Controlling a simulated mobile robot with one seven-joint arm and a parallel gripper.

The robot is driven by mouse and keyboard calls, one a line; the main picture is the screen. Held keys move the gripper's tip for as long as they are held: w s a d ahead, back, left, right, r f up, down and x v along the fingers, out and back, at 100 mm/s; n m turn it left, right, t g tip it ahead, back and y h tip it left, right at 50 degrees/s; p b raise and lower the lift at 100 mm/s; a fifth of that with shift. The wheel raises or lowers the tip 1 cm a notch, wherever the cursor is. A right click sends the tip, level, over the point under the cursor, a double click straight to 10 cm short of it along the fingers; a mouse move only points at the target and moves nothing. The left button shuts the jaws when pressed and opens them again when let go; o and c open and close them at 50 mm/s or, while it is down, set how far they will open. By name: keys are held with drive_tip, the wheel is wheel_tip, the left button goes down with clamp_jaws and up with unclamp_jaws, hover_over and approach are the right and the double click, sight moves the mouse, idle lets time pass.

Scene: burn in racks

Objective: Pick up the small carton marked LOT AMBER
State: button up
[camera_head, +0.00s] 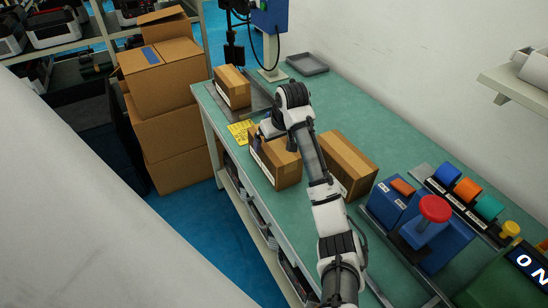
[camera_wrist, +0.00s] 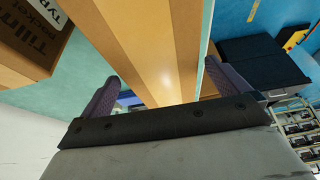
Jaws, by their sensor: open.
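Three brown cartons stand on the green bench in the head view: one at the back (camera_head: 232,88), one in the middle (camera_head: 284,172) and one to its right (camera_head: 348,166). I cannot read LOT AMBER on any of them. My gripper (camera_head: 267,132) is at the middle carton, partly hidden by my arm. In the wrist view, my gripper (camera_wrist: 157,88) is open, with a finger to each side of a carton (camera_wrist: 145,40) with a pale tape strip. I cannot tell whether the fingers touch it. Another carton (camera_wrist: 28,40) with dark print lies at upper left.
A yellow note (camera_head: 240,132) lies on the bench (camera_head: 325,105) left of my gripper. A blue box with a red knob (camera_head: 434,208) and coloured blocks (camera_head: 467,189) stand at right. Large stacked boxes (camera_head: 165,110) stand left of the bench. A grey tray (camera_head: 307,64) lies behind.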

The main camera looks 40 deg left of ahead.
drive_tip(key=b+x, duration=0.3)
drive_tip(key=x, duration=0.1)
drive_tip(key=shift+f, duration=0.15)
drive_tip(key=c, duration=1.5)
drive_tip(key=shift+r, duration=0.2)
